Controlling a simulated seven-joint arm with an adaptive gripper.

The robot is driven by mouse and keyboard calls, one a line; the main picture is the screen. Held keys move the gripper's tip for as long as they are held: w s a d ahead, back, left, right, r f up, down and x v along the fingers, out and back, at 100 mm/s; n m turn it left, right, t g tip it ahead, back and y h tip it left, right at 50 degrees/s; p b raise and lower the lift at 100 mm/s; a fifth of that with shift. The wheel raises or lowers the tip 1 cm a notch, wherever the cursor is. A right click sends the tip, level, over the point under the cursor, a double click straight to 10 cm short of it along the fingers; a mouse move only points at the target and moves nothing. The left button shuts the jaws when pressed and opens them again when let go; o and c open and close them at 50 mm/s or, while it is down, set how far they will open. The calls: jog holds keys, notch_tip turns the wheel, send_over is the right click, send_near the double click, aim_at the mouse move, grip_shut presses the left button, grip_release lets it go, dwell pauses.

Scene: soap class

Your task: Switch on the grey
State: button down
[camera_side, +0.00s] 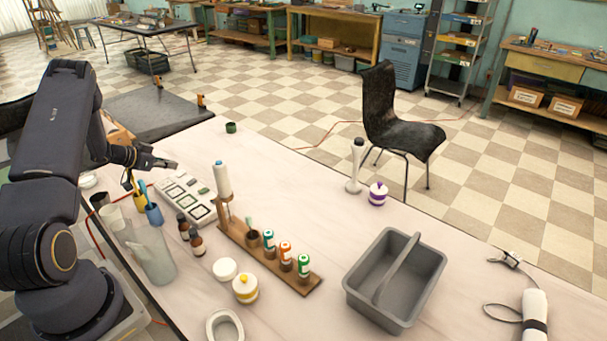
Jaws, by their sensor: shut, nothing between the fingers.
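A white panel box (169,203) lies on the left part of the table. It has several dark-framed squares and, along its far side, small grey-green blocks (191,182) that look like switches. Which one is the grey one, and whether any is on, is too small to tell. My gripper (174,164) is shut and empty. It reaches in from the left, with its tips close above the far left end of the panel. I cannot tell whether the tips touch it.
A wooden rack (232,236) with a white bottle (222,180) and several colored bottles stands right of the panel. Brown bottles (196,241) and a clear pitcher (152,254) are nearer. A grey caddy (422,286) stands right. The table middle is clear.

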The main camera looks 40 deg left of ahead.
send_over(195, 180)
jog(key=s, duration=0.2)
notch_tip(195, 180, down, 4)
jog(key=shift+s+a+r, duration=0.1)
jog(key=shift+s+r, duration=0.05)
jog(key=f, duration=0.3)
jog(key=shift+w+f, duration=0.1)
jog(key=shift+w, duration=0.15)
jog(key=shift+f, duration=0.3)
jog(key=shift+w+f, duration=0.1)
jog(key=shift+f, duration=0.1)
jog(key=shift+w, duration=0.1)
jog(key=shift+w+r, duration=0.15)
jog(key=shift+w, duration=0.55)
jog(key=shift+r, duration=0.1)
